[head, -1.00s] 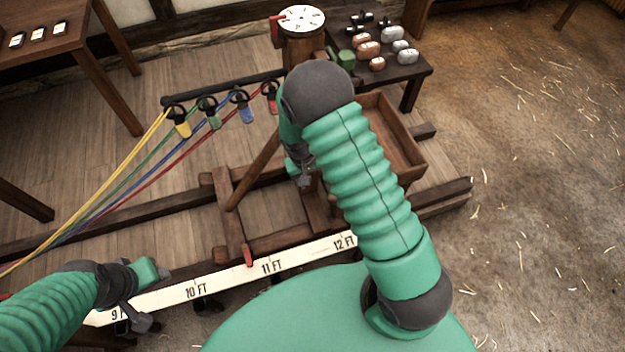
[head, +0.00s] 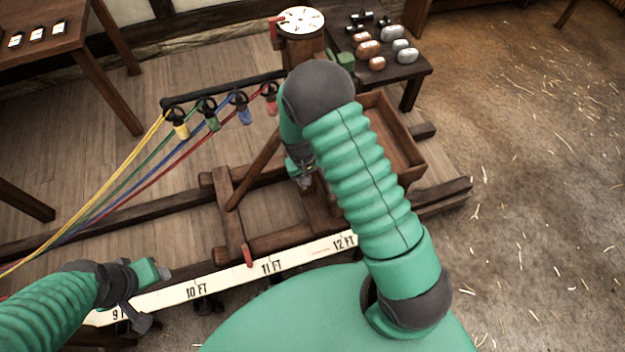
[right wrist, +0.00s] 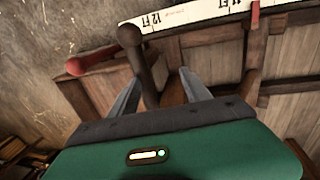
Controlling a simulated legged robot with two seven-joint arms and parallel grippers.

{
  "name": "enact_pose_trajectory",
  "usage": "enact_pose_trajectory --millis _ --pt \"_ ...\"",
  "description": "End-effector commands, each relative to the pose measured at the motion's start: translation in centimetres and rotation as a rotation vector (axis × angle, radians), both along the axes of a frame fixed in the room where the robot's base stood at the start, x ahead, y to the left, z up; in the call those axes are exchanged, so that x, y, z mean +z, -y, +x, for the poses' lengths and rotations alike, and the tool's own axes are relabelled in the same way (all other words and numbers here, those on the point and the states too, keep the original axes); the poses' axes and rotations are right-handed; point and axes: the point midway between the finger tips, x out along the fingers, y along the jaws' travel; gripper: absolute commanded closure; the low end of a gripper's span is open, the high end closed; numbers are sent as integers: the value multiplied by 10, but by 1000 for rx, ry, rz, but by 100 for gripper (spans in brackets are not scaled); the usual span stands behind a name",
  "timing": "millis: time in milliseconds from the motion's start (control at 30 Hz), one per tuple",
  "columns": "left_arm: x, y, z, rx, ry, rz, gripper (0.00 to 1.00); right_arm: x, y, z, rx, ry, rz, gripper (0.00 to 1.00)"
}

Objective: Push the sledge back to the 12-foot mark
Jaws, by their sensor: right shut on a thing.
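The sledge (head: 232,222) is a dark wooden frame on rails, with a post, a slanted brace and an open box (head: 395,130). Its red pointer (head: 248,256) stands at the white scale (head: 220,283) between the 10 FT and 11 FT labels, nearer 11. The 12 FT label is farther right. My right gripper (head: 304,182) is over the sledge, partly hidden by my arm. In the right wrist view its fingers (right wrist: 160,95) are shut on a dark ball-topped handle (right wrist: 131,36). My left gripper (head: 160,273) is above the scale near 9 FT; its jaws are unclear.
Yellow, green, blue and red strands run left from hooks on a bar (head: 220,91). A dial (head: 301,20) tops the post. A small table (head: 418,72) holds weights. A red-ended handle (right wrist: 90,62) shows in the right wrist view. Floor at right is mostly clear.

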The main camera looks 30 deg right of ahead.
Motion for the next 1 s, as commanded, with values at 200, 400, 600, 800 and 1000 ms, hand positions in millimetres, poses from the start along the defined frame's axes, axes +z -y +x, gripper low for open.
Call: enact_pose_trajectory --millis 200,400,600,800,1000 --pt "19 0 0 0 1 0 49 24 -8 3 6 15 -3 56" --pt "35 0 0 0 1 0 49 44 -13 2 5 17 -7 56" --pt "49 -1 0 0 0 0 49 61 -15 3 3 16 -8 56" --pt "63 -1 -1 0 0 0 49 78 -18 4 2 16 -7 56" --pt "77 -1 -1 0 0 0 49 95 -22 4 3 16 -7 56"
